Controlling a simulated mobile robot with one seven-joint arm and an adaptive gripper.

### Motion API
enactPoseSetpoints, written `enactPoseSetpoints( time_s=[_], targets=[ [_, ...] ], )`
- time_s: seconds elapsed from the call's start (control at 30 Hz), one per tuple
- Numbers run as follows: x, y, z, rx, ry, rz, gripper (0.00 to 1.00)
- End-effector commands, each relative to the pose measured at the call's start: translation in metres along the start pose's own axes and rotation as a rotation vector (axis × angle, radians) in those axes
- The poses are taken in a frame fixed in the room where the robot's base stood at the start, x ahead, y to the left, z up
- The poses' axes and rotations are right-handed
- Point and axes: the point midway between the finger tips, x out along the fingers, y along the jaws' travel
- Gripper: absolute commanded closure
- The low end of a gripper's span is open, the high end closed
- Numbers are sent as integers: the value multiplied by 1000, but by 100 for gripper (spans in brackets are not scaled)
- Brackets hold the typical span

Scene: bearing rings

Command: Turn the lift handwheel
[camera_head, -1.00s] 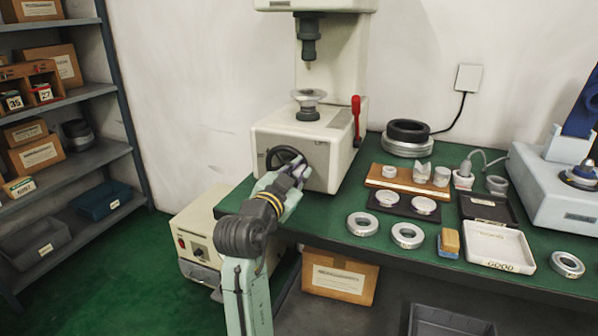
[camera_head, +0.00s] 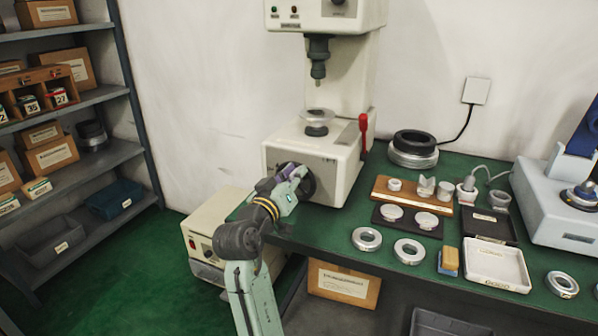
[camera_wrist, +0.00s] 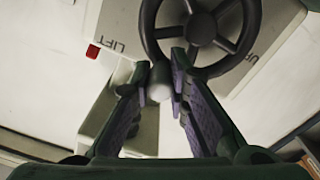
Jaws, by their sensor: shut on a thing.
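The lift handwheel (camera_head: 311,186) is a black wheel on the front of the pale machine (camera_head: 340,165). My gripper (camera_head: 292,175) covers its left part in the head view. The fingers hide part of the handle and rim.
A red lever (camera_head: 363,135) is on the machine's right side. The green bench (camera_head: 345,228) holds rings (camera_head: 367,239), a wooden board (camera_head: 412,195) and a white tray (camera_head: 496,266) to the right. A pale box (camera_head: 215,235) stands on the floor at left.

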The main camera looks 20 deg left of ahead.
Motion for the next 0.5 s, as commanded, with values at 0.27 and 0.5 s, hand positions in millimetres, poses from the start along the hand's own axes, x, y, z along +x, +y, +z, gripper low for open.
enactPoseSetpoints(
  time_s=[0.27,0.5],
  targets=[
    [0,-5,-7,-138,8,-2,100],
    [0,-7,-8,-187,9,-1,100]
  ],
)
